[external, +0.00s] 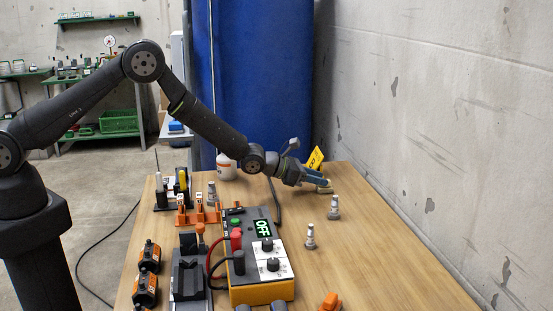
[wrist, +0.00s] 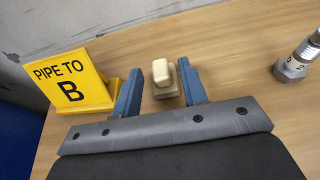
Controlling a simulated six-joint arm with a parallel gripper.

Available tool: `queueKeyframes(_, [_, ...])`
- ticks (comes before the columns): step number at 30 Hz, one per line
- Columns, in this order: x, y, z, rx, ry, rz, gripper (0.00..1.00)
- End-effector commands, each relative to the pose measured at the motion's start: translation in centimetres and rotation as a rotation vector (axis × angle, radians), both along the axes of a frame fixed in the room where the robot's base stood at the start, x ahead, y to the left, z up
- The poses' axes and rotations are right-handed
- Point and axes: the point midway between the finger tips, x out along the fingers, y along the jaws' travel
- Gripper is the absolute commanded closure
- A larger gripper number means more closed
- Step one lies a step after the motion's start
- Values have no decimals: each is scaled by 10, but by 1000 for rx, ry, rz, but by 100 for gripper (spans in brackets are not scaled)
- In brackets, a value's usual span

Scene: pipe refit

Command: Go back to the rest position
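My gripper (wrist: 162,92) shows in the wrist view with its two blue fingers apart. A small cream-coloured block on a darker base (wrist: 163,74) stands between and just beyond the fingertips. A gap shows on the left side of the block; the right finger is close to it, and I cannot tell whether they touch. In the external view my gripper (external: 308,176) is low over the far end of the table, next to the yellow sign, and the arm is stretched out.
The yellow "PIPE TO B" sign (wrist: 75,82) stands just left of the fingers. A metal fitting (wrist: 297,58) stands to the right. On the table (external: 385,270) are a control box reading OFF (external: 262,250), an orange rack (external: 198,212) and black-orange cylinders (external: 147,272). A wall is at right.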

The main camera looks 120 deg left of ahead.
Motion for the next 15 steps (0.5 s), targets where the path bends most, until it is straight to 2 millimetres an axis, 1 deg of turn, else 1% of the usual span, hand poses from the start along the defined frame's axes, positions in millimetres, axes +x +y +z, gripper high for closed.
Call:
queueKeyframes(9, [-29, -29, 17, -1, 1, 0, 61])
queueKeyframes(14, [-42, -43, 24, -1, 1, 0, 61])
queueKeyframes(15, [-42, -43, 23, -1, 1, 0, 61])
